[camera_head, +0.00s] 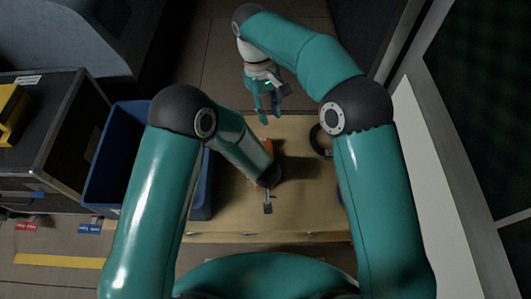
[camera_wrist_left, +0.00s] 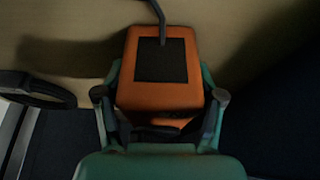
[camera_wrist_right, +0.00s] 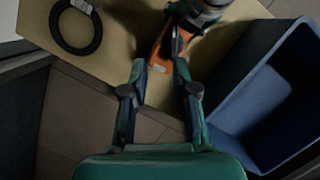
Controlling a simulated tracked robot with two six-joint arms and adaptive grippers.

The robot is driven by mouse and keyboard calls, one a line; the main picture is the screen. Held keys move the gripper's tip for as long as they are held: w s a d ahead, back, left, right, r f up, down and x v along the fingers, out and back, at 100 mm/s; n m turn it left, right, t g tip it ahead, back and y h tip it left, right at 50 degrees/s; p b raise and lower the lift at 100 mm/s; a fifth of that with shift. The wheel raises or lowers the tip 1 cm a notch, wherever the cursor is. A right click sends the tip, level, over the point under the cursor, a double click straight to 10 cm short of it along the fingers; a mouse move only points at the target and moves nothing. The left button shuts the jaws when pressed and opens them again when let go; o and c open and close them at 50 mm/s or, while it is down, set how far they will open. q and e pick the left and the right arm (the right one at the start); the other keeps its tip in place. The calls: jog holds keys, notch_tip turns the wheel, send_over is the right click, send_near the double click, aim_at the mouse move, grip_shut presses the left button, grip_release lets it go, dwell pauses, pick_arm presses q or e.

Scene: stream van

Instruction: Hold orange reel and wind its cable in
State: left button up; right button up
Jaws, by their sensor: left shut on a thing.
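The orange reel (camera_wrist_left: 129,91) fills the middle of the left wrist view, with a dark square panel and a thin grey crank rod (camera_wrist_left: 158,22) on it. My left gripper (camera_wrist_left: 160,78) is shut on the reel, one finger on each side. In the head view my left forearm hides most of the reel; only slivers of orange show. My right gripper (camera_head: 270,113) is open and empty beyond the far edge of the table. In the right wrist view the reel (camera_wrist_right: 162,49) lies past my right fingertips, apart from them. I cannot make out its cable.
The reel is over a wooden table (camera_head: 230,215). A black ring-shaped coil (camera_wrist_right: 55,22) lies on the table, right of the reel in the head view (camera_head: 316,141). A deep blue crate (camera_head: 98,165) stands at the table's left. A dark case (camera_head: 60,130) is further left.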

jog(key=shift+g, duration=0.5)
jog(key=s+f, duration=0.1)
jog(key=f, duration=0.4)
jog(key=s+f, duration=0.1)
jog(key=f, duration=0.5)
jog(key=s+f, duration=0.1)
jog(key=f, duration=0.4)
jog(key=shift+s+a+f, duration=0.1)
jog(key=shift+a+f, duration=0.3)
grip_shut()
